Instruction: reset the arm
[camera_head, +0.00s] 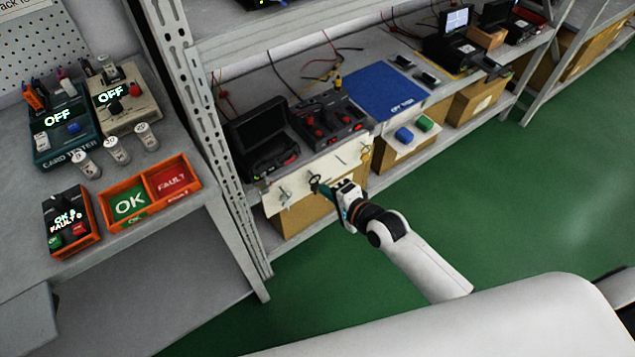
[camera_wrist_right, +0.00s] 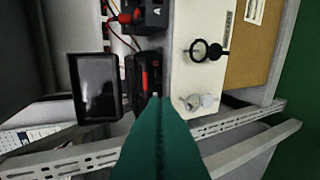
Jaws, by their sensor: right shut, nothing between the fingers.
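My right arm (camera_head: 425,262) reaches from the lower right of the head view toward the rack. Its gripper (camera_head: 322,187) is in front of a white panel (camera_head: 332,163) on the shelf edge. In the right wrist view the green fingers (camera_wrist_right: 159,104) are together, with nothing seen between them. A black ring (camera_wrist_right: 207,51) and a light knob (camera_wrist_right: 194,101) on the panel lie to the right of the fingertips. I cannot tell whether the fingertips touch anything. My left gripper is not in view.
Behind the panel stand a black device with a dark screen (camera_head: 262,134) and a device with red connectors (camera_head: 333,120). A metal rack post (camera_head: 207,113) rises to the left. An orange OK/FAULT tray (camera_head: 109,190) sits on the left bench. Green floor (camera_head: 540,190) is clear to the right.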

